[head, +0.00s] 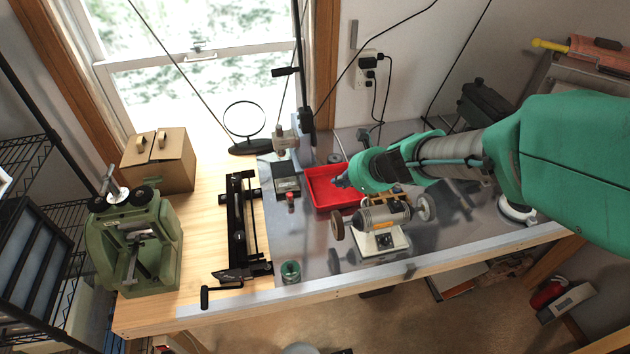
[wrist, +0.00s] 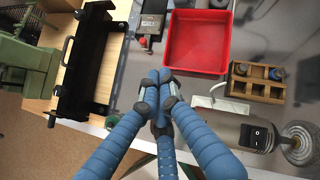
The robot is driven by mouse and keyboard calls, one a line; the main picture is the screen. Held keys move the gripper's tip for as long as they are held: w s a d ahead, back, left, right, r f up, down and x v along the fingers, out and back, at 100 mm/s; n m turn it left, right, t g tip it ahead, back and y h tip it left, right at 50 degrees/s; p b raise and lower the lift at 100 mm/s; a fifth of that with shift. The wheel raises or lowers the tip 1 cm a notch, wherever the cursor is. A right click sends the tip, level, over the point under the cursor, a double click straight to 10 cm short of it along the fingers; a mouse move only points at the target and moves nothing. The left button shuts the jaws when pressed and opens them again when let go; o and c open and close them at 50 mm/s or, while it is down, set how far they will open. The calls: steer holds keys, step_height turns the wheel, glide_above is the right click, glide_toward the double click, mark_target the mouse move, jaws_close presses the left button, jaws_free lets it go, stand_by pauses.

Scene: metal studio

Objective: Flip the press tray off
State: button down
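A shallow red tray (head: 325,203) lies on the metal bench top. It also shows in the wrist view (wrist: 197,42), with nothing visible inside its bare floor. In the wrist view the tips appear below and left of the tray; contact is not visible. In the head view my gripper (head: 340,182) overlaps the tray's right part, and its fingertips are hard to make out. I cannot tell which object is the press tray; a small dark box (head: 287,185) with a red part beside it sits left of the red tray.
A wooden block with holes (wrist: 255,82) is nearby. A black metal frame (head: 238,225) and green machine (head: 135,240) stand to the left.

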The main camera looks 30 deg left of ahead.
mark_target(289, 179)
steer(key=s+a+f+m, duration=0.1)
steer(key=a+f+m, duration=0.3)
steer(key=a+f, duration=0.5)
steer(key=shift+s+f, duration=0.15)
steer(key=shift+f, duration=0.35)
steer(key=shift+f, duration=0.15)
steer(key=shift+b+x, duration=1.15)
steer(key=shift+x, duration=3.7)
steer(key=shift+s, duration=0.1)
steer(key=shift+a, duration=0.1)
steer(key=w+a+p, duration=0.5)
steer(key=shift+w+a+p, duration=0.3)
steer(key=shift+w+p, duration=0.05)
steer(key=shift+w+a+p, duration=0.8)
steer(key=shift+w+a, duration=0.1)
